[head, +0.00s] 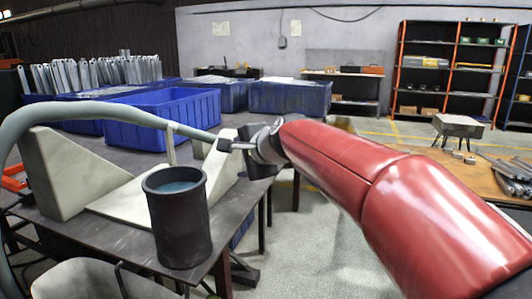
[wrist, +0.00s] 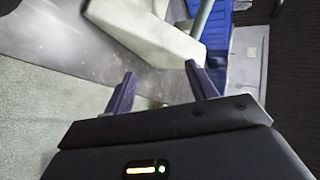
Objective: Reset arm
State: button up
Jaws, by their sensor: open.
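My gripper shows in the wrist view (wrist: 160,78) with its two dark fingers spread well apart and nothing between them. In the head view, my red arm reaches in from the right, and its dark end is over the right edge of the dark work table (head: 115,232). The fingers themselves are hard to make out there. A pale, angular stand (head: 125,195) is on the table to the left of my gripper; a pale block (wrist: 160,35) also shows beyond the fingers in the wrist view.
A dark cup (head: 178,225) with blue contents stands at the table's front. A blue crate (head: 165,118) is behind the stand. A grey curved tube (head: 85,108) crosses above the table. Grey metal brackets (head: 90,73) stand at the back left. Open floor (head: 320,240) lies right of the table.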

jog(key=s+d+f+n+g+h, duration=0.1)
jog(key=s+d+f+n+h, duration=0.1)
jog(key=s+d+f, duration=0.4)
jog(key=s+d+f+n+g+h+p, duration=0.1)
jog(key=s+d+f+n, duration=0.4)
jog(key=s, duration=0.9)
jog(key=s+d+f+n+g+h, duration=0.2)
jog(key=s+d+f+n+h, duration=0.2)
jog(key=s+d+f, duration=0.3)
jog(key=s+d, duration=0.3)
jog(key=s, duration=0.1)
jog(key=shift+g, duration=0.4)
jog(key=shift+f, duration=0.1)
